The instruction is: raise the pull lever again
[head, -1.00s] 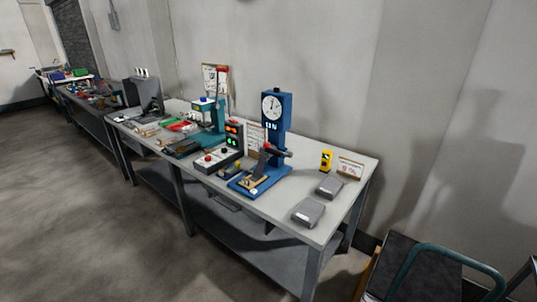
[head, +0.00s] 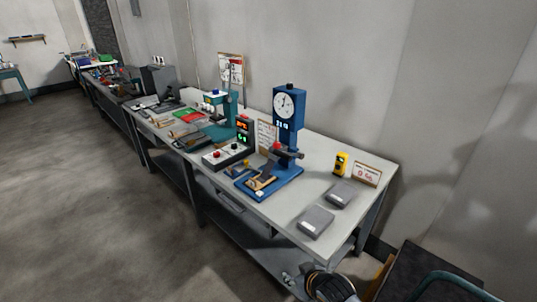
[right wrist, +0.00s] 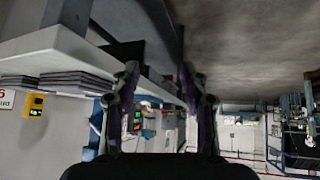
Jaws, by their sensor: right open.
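The blue test stand (head: 289,118) with a round dial on top stands near the right end of the workbench. Its pull lever (head: 277,147) has a red knob and sits in front of the column, above a base with a tan piece. The lever's exact angle is too small to tell. My right gripper (head: 291,281) is low at the bottom of the head view, below the bench's front edge and well apart from the lever. In the right wrist view it (right wrist: 159,72) is open and empty, with the lever not clearly visible. My left gripper is not in view.
Two grey slabs (head: 316,222) lie on the workbench (head: 283,229) right of the stand, near a yellow device (head: 340,163) and a small sign (head: 367,174). A control box (head: 228,156) stands left of the stand. Open floor (head: 90,220) lies in front.

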